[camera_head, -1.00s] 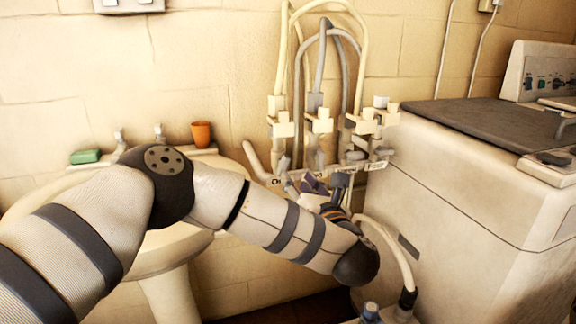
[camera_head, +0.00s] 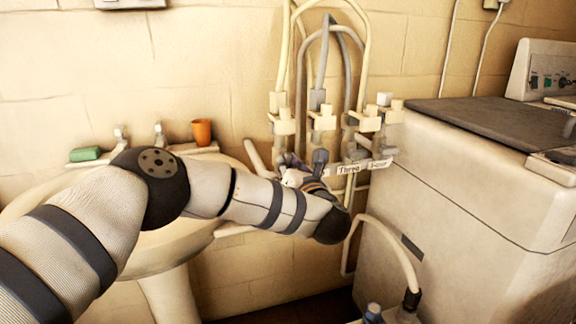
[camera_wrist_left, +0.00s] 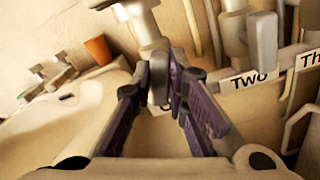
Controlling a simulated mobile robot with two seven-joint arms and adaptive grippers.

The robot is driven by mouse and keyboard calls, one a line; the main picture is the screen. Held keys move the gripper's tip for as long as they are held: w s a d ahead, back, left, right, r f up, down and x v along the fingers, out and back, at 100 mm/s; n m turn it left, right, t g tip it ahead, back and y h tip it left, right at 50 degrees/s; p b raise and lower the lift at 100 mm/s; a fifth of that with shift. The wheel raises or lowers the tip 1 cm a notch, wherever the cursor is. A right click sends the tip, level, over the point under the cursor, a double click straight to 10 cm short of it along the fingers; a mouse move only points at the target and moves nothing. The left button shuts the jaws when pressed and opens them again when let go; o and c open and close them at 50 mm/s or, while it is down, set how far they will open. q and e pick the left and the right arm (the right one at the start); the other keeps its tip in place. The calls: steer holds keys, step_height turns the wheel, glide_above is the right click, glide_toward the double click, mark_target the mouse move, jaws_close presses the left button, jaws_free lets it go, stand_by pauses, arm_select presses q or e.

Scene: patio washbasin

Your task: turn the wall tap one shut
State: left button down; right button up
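Wall tap one (camera_head: 283,126) is the leftmost of a row of pale taps on the wall. Its grey handle (camera_wrist_left: 159,82) shows in the left wrist view, below the pale tap body. My left gripper (camera_wrist_left: 160,85) has its two dark, purple-padded fingers on either side of that handle, with the fingertips close to it. I cannot tell whether they press on it. In the head view my left wrist hides most of the gripper and the lower part of tap one. The label under tap one is mostly hidden behind the fingers. My right gripper is in neither view.
Tap two (camera_head: 319,122) stands close to the right, with its label (camera_wrist_left: 249,80) readable. Hoses rise from the taps. A washbasin (camera_head: 160,250) with an orange cup (camera_head: 201,132) and green soap (camera_head: 85,154) is at left. A washing machine (camera_head: 470,190) stands at right.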

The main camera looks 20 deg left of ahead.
arm_select(q)
steer(key=shift+m, duration=1.5)
steer(key=m, duration=0.3)
steer(key=shift+d+m+p, duration=0.1)
steer(key=shift+m+p, duration=0.2)
steer(key=shift+p, duration=0.05)
steer(key=shift+f+m, duration=0.15)
steer(key=shift+m, duration=1.5)
steer(key=shift+f+m, duration=0.15)
steer(key=shift+m, duration=1.5)
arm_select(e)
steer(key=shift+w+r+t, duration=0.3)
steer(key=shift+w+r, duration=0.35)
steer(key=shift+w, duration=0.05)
arm_select(q)
steer(key=shift+m, duration=0.3)
steer(key=c, duration=1.6)
jaws_free()
